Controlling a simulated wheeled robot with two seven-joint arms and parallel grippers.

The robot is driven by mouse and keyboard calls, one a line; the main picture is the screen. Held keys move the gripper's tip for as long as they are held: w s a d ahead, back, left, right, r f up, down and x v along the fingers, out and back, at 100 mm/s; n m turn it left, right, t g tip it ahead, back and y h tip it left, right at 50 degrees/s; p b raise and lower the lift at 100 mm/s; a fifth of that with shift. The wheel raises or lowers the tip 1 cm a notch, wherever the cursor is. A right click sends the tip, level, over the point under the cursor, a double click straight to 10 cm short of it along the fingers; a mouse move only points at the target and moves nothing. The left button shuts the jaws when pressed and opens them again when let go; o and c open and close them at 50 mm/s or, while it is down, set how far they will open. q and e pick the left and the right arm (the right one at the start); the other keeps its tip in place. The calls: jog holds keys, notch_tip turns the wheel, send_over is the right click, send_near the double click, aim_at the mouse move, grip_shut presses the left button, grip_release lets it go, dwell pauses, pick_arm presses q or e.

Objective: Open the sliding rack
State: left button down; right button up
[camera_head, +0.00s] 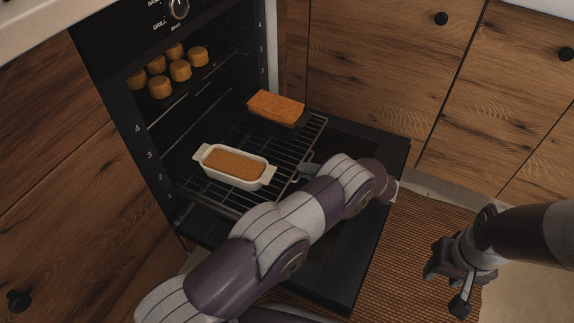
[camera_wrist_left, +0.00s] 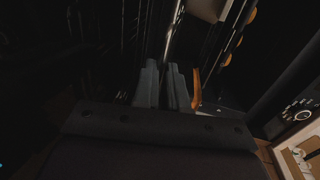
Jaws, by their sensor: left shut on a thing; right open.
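The sliding rack (camera_head: 229,201) is a wire oven rack, part way out of the open oven in the head view. A white dish with a brown loaf (camera_head: 235,166) and a dark tin with an orange-brown loaf (camera_head: 276,107) stand on it. My left gripper (camera_head: 306,170) is at the rack's front edge, partly hidden by my left arm. In the left wrist view its two fingers (camera_wrist_left: 166,85) are closed around a thin bar of the rack. My right gripper (camera_head: 451,285) is open and empty, away from the oven at the lower right.
The oven door (camera_head: 345,265) is folded down below the rack. An upper level holds several small round baked pieces (camera_head: 180,70). Wooden cabinets (camera_head: 375,65) with black knobs stand on both sides. A brown woven mat (camera_head: 420,235) lies on the floor.

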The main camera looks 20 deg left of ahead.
pick_arm(q)
jog(key=shift+s+d+f+b, duration=0.15)
jog(key=shift+d+b, duration=0.1)
jog(key=shift+d, duration=0.6)
jog(key=shift+s+d+b, duration=0.15)
jog(key=shift+d+b, duration=0.1)
jog(key=shift+d, duration=0.65)
jog(key=shift+s+d+f+b, duration=0.15)
jog(key=shift+d+b, duration=0.1)
jog(key=shift+d, duration=0.6)
jog(key=c, duration=1.3)
grip_release()
jog(key=shift+o, duration=0.2)
jog(key=shift+w+r, duration=0.1)
